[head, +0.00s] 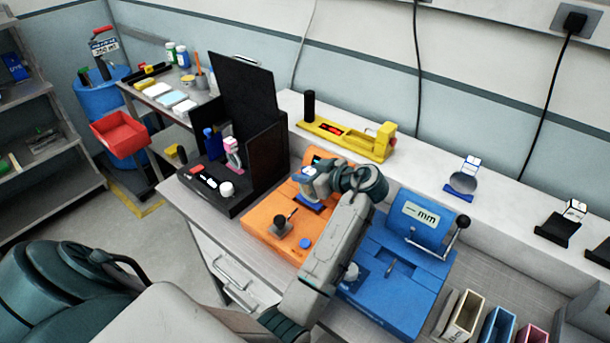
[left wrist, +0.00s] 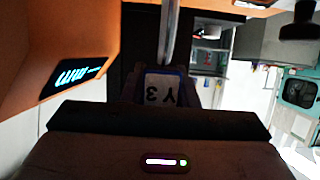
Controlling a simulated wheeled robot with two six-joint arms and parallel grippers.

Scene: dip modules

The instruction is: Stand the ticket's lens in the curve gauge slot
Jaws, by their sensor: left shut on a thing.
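My left gripper (head: 318,184) is shut on a lens holder with a white tag (head: 307,172), above the orange gauge (head: 262,228). In the left wrist view the tag (left wrist: 165,88) reads "3 Y" upside down between the fingers, and the lens (left wrist: 168,32) shows as a thin edge-on strip. The orange gauge's display panel (left wrist: 72,76) is at left there. A blue patch (head: 308,204) lies below the gripper; I cannot tell whether the holder touches it. A blue gauge (head: 385,305) with an "mm" display stands to the right. My right gripper is not in view.
A black box (head: 265,150) with a pink-framed lens (head: 233,152) stands left. A yellow gauge (head: 350,140) is behind. Another lens (head: 463,182) stands on the back ledge, with black stands farther right. Coloured bins (head: 462,316) are at the front right.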

